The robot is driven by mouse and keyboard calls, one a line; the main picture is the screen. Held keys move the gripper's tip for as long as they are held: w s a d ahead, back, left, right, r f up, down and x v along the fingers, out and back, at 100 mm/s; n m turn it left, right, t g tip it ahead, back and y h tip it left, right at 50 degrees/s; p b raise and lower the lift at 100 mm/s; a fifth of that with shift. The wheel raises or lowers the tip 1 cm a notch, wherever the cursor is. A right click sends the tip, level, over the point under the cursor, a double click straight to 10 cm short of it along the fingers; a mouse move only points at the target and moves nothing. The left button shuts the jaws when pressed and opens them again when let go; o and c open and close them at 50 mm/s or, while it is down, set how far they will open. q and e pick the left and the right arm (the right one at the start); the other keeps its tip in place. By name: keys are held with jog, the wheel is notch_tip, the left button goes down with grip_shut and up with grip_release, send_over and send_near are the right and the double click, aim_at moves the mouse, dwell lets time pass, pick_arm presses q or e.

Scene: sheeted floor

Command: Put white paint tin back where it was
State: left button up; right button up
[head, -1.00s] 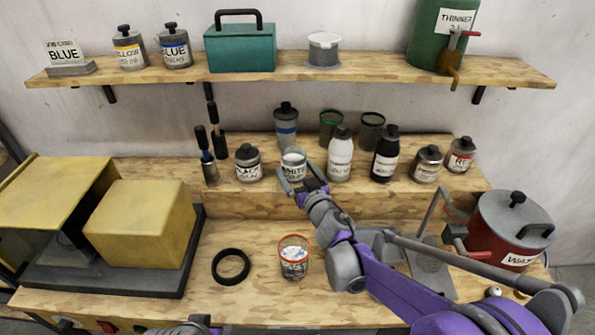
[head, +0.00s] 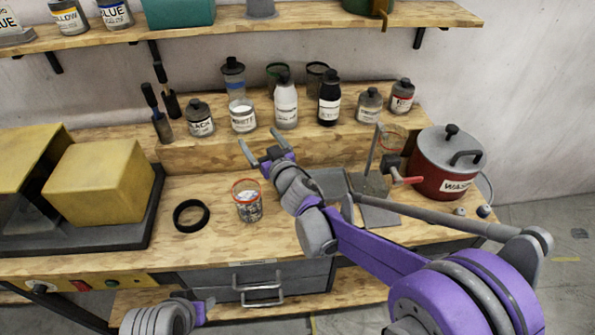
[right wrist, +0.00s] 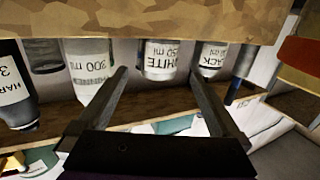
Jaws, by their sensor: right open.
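The white paint tin (head: 243,120), grey with a white label and a pale top, stands upright on the raised wooden step (head: 310,138), between the black tin (head: 200,120) and a white bottle (head: 286,105). My right gripper (head: 261,143) is open and empty, in front of the tin and apart from it. In the right wrist view the picture is upside down; the tin (right wrist: 160,60) shows beyond the gap between the open fingers (right wrist: 158,78). My left arm's end (head: 200,311) shows at the bottom edge; its fingers cannot be made out.
A dark bottle (head: 329,100) and small tins (head: 369,104) stand right of the white bottle. A red pot (head: 440,170) stands at right, a yellow box (head: 98,182) at left.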

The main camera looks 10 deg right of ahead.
jog(key=s+d+m+h, duration=0.3)
jog(key=s+d+h, duration=0.2)
jog(key=d, duration=0.5)
jog(key=s+d+f+g+h, duration=0.1)
jog(key=s+d+f+g, duration=0.1)
jog(key=s, duration=0.4)
jog(key=s+d+f+m+g+h, duration=0.1)
jog(key=s+d+f+g, duration=0.2)
jog(key=s+d, duration=0.2)
jog(key=s+d+f+m+g+h, duration=0.1)
jog(key=s+d+f+g, duration=0.1)
jog(key=s, duration=0.6)
jog(key=shift+s+d+f+g, duration=0.3)
jog(key=shift+s+d, duration=0.1)
jog(key=shift+d, duration=0.25)
jog(key=s+a+f+g+y, duration=0.1)
jog(key=s+f+g, duration=0.2)
jog(key=s, duration=0.7)
notch_tip(320, 180, down, 2)
jog(key=shift+s+n, duration=0.3)
jog(key=shift+s, duration=0.1)
